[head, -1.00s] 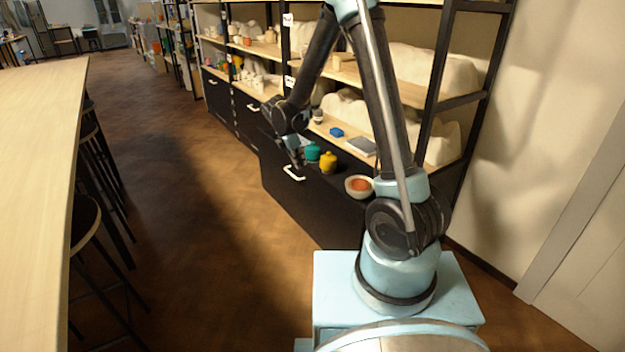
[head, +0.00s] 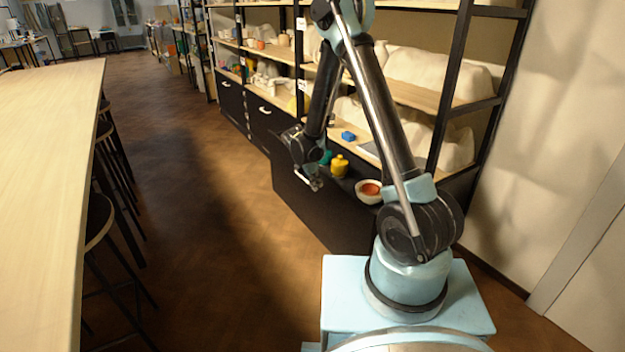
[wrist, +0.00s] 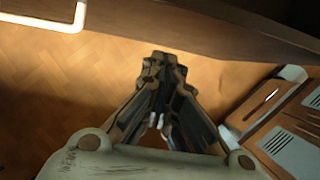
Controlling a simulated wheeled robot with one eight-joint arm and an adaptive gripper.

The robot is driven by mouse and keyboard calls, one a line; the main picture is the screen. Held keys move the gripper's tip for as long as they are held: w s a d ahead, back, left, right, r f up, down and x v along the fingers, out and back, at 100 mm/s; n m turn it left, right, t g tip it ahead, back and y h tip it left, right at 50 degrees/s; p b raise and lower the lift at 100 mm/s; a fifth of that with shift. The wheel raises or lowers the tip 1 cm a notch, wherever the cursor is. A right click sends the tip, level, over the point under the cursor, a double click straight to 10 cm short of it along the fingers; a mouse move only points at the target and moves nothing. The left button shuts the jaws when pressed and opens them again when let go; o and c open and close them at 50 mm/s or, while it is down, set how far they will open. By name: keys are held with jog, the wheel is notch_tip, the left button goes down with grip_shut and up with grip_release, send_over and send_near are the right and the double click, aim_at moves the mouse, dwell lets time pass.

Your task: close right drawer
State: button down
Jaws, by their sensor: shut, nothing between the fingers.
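The right drawer (head: 313,215) has a black front and stands pulled out from the shelf unit. A yellow jar (head: 339,166), a teal jar (head: 325,157) and a white bowl with an orange inside (head: 369,190) show in it. My gripper (head: 316,185) is at the upper part of the drawer front in the head view; I cannot tell whether it touches. In the wrist view my gripper (wrist: 165,62) is shut and empty, its tips just short of a dark edge. A pale handle (wrist: 45,22) lies at the upper left there.
Other black drawers (head: 262,122) farther back are shut. Shelves above hold pottery, and a blue block (head: 348,136) lies on a lower board. A long table (head: 45,160) with stools (head: 98,220) stands at the left. The wooden floor (head: 205,250) between is clear.

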aim_at(324, 180)
jog(key=shift+w+d, duration=0.6)
jog(key=shift+d, duration=0.2)
jog(key=shift+w+d, duration=0.6)
jog(key=shift+d, duration=0.2)
jog(key=shift+w, duration=0.1)
